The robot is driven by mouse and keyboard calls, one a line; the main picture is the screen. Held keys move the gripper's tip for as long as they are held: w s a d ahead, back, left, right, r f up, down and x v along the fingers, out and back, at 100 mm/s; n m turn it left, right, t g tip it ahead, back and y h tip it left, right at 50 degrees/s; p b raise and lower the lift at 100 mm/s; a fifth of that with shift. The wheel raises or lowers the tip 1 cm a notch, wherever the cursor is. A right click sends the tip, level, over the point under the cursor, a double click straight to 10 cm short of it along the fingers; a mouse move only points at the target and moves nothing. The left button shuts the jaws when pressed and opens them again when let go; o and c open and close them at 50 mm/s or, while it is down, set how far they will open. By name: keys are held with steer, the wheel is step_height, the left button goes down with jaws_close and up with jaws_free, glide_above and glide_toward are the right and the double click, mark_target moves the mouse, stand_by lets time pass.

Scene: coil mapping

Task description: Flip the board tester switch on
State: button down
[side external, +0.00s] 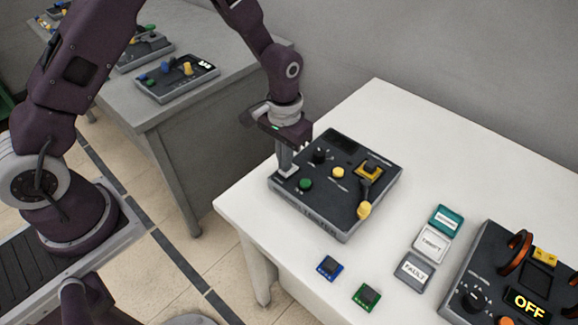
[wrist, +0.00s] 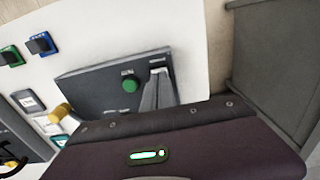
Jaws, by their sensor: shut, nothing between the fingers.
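The board tester (side external: 340,215) is a dark box on the white table, with a black knob (side external: 320,156), a green button (side external: 305,184), a yellow button (side external: 337,172), and a yellow socket with a yellow-tipped lever (side external: 364,209). Its small screen (side external: 347,139) is dark. My gripper (side external: 287,173) is shut and empty, fingers pointing down at the tester's left corner, beside the green button. In the wrist view my gripper (wrist: 157,74) reaches a pale spot near a small label, right of the green button (wrist: 130,84). The switch itself is hidden or too small to make out; contact cannot be told.
A second dark device (side external: 520,275) with an "OFF" display stands at the right. Three labelled pads (side external: 430,244) lie between the devices. A blue chip (side external: 328,267) and a green chip (side external: 366,296) lie in front. A grey table (side external: 185,105) with similar devices stands behind left.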

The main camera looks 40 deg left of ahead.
steer(key=shift+f, duration=0.6)
steer(key=shift+r, duration=3.55)
steer(key=s+a+r+t, duration=0.1)
steer(key=s+a+r, duration=0.1)
steer(key=s+r, duration=0.45)
steer(key=s+a+r+t, duration=0.1)
steer(key=s+r+t, duration=0.15)
steer(key=r, duration=0.75)
steer(key=s+a+r+t, duration=0.1)
steer(key=s+r, duration=0.1)
steer(key=s, duration=0.5)
steer(key=s+a+r+t, duration=0.1)
steer(key=s+r, duration=0.1)
steer(key=s, duration=0.6)
